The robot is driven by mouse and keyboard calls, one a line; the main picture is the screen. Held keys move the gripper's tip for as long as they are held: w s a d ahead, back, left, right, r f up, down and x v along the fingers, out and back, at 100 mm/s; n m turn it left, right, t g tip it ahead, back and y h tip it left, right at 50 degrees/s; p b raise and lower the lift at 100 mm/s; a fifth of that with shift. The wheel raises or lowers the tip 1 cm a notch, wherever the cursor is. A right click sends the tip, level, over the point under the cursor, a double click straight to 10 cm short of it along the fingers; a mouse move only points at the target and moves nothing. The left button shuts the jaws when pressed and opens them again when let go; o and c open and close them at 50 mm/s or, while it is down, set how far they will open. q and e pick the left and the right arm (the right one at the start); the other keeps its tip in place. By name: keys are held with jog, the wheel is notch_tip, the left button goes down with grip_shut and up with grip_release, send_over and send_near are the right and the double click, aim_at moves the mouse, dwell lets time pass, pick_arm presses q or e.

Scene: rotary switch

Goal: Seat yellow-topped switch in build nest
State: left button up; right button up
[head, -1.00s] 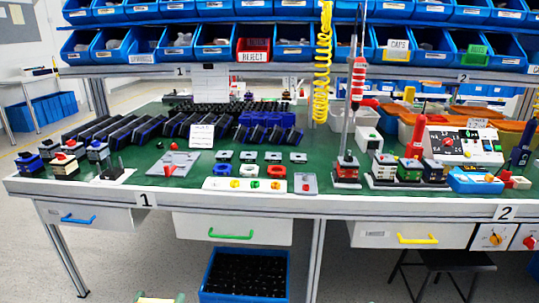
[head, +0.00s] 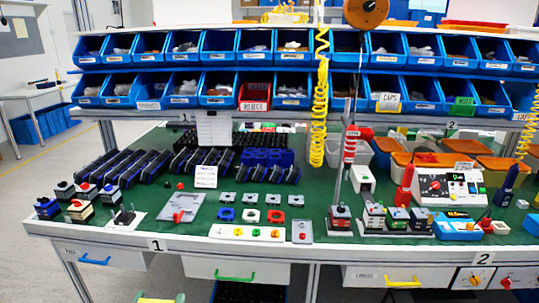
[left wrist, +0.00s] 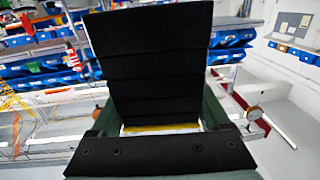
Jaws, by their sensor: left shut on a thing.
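My left gripper (head: 160,298) shows only as a green and pale yellow piece at the bottom edge of the head view, in front of the bench. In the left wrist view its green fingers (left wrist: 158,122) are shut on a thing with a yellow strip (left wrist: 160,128). I take it for the yellow-topped switch, mostly hidden by the dark ribbed shape above the strip. On the bench, a white plate with a small dark fixture (head: 124,218) and a grey plate with a red spot (head: 180,208) lie at left; I cannot tell which is the build nest. My right gripper is not in view.
Several small switches (head: 80,211) stand at the bench's left end. A white strip with coloured buttons (head: 248,233) lies at the front middle. A tall tool stand (head: 340,218) rises right of centre. Blue bins (head: 180,88) fill the shelves behind. Drawers (head: 235,270) are under the front edge.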

pick_arm(q)
jog(key=shift+r, duration=0.25)
jog(key=shift+d, duration=0.15)
